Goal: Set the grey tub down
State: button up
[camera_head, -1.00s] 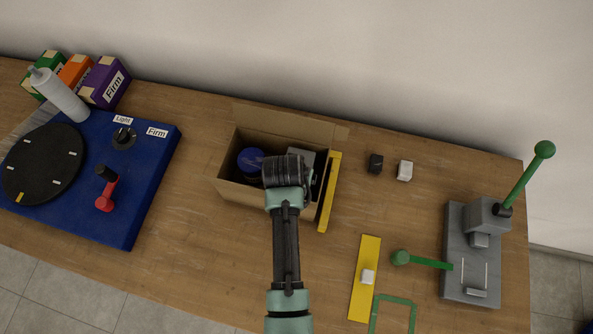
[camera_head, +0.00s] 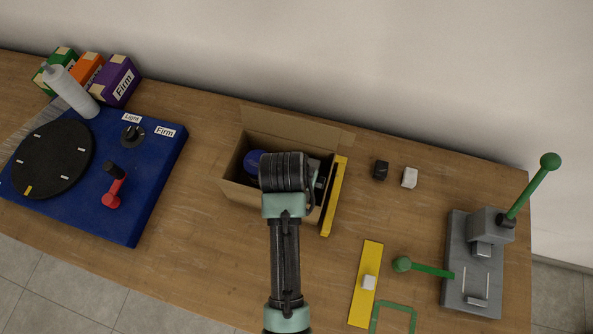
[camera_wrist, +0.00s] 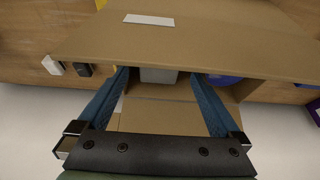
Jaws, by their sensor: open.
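The grey tub (camera_wrist: 158,76) shows in the wrist view inside the cardboard box (camera_wrist: 165,118), partly cut off by a box flap. My gripper (camera_wrist: 158,73) is open, its two blue fingers spread wide with the tub seen between and beyond their tips. I cannot tell whether either finger touches it. In the head view my gripper (camera_head: 285,172) is over the cardboard box (camera_head: 240,192), and my wrist hides most of the box's inside, including the tub.
A blue round thing (camera_head: 252,160) is in the box's left part. A yellow bar (camera_head: 334,197) stands along the box's right side. Black (camera_head: 381,170) and white (camera_head: 410,177) blocks lie further right. A grey lever fixture (camera_head: 472,260) is far right. Bare table lies left of the box.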

jog(key=w+r+t, duration=0.3)
jog(key=r+t, duration=0.1)
jog(key=r, duration=1)
jog(key=w+r+n+t, duration=0.1)
jog(key=w+r+t, duration=0.35)
jog(key=r, duration=0.95)
jog(key=w+r+t, duration=0.3)
jog(key=r+t, duration=0.2)
jog(key=r, duration=0.9)
jog(key=s+d+r+t, duration=0.1)
jog(key=s+r+t, duration=0.3)
jog(key=r, duration=0.8)
jog(key=s+d+r+n+t, duration=0.1)
jog(key=s+r+t, duration=0.4)
jog(key=s+r, duration=0.4)
notch_tip(320, 180, up, 4)
jog(key=shift+s+f+y, duration=0.15)
jog(key=shift+s+y, duration=0.15)
jog(key=shift+y, duration=0.1)
